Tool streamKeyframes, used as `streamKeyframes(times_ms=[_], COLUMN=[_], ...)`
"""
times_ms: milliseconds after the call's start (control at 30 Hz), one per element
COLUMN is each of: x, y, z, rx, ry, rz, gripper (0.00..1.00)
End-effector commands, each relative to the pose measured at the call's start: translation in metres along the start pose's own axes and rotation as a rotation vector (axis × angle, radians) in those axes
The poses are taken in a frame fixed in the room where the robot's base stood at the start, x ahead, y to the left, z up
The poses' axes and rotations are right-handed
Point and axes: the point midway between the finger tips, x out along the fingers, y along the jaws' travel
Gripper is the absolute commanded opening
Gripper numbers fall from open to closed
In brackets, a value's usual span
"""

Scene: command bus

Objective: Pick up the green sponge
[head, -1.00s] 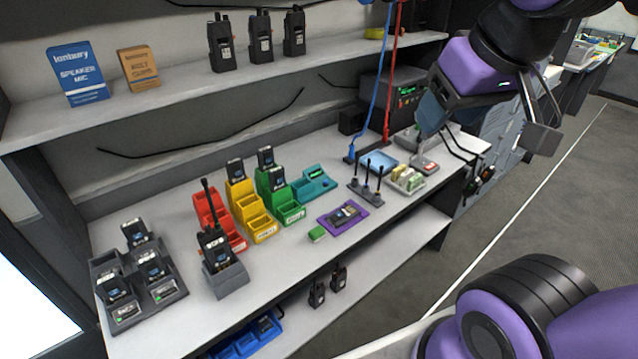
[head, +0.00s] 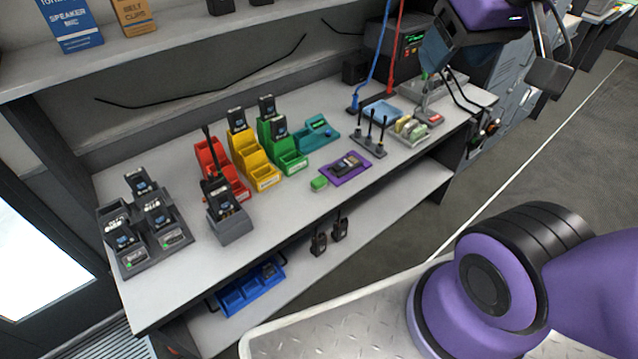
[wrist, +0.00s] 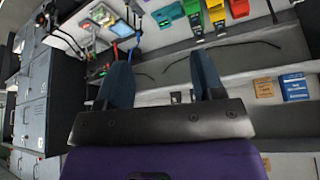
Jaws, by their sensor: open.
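The green sponge (head: 319,183) is a small block lying on the white counter, near its front edge, just left of a purple mat (head: 345,168) with a dark device on it. My gripper (wrist: 162,82) is open and empty in the wrist view, its two fingers apart. In the head view my arm is at the upper right, raised above the counter's right end, well away from the sponge. I cannot make out the sponge in the wrist view.
Red, yellow and green bins (head: 255,160) stand behind and left of the sponge. A grey charger (head: 228,222) with a radio stands further left. An antenna stand (head: 370,140) and small tray are to the right. A shelf (head: 200,55) overhangs the back. Counter in front of the sponge is clear.

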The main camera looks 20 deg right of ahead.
Motion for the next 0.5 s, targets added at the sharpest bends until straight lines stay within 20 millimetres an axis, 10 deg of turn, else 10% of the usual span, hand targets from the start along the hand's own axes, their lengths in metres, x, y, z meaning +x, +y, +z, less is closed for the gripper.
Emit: streamKeyframes(times_ms=[500], x=[0.09], y=[-0.013], z=[-0.086], rx=[-0.085], ry=[-0.135], rz=[-0.024], gripper=[0.62])
